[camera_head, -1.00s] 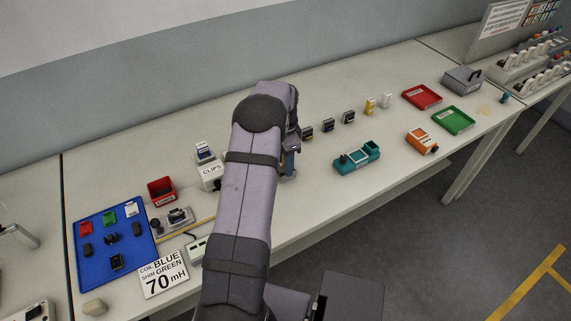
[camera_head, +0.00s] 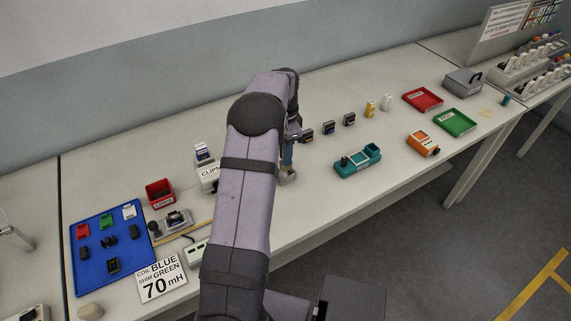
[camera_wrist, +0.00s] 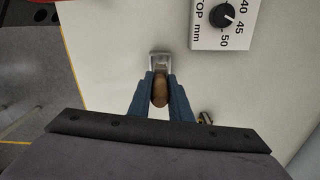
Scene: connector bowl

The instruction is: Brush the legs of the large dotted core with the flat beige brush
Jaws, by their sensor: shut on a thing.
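My gripper (camera_wrist: 160,92) is shut on a brown wooden handle with a pale grey, flat head, which looks like the brush (camera_wrist: 160,60). In the head view the brush's pale end (camera_head: 288,177) shows below my gripper, over or on the bench; contact cannot be told. Several small dark parts lie on the blue tray (camera_head: 79,282) at the left, and a dark part sits in a grey holder (camera_head: 177,222) beside the tray. Dots are too small to make out, so I cannot tell which is the large dotted core.
A red bin (camera_head: 159,194), a white CLIPS box (camera_head: 209,175) and a 70 mH sign (camera_head: 160,278) stand left of my arm. A teal device (camera_head: 357,162) and orange device (camera_head: 422,143) stand right. A white dial box (camera_wrist: 225,30) is near my gripper in the wrist view.

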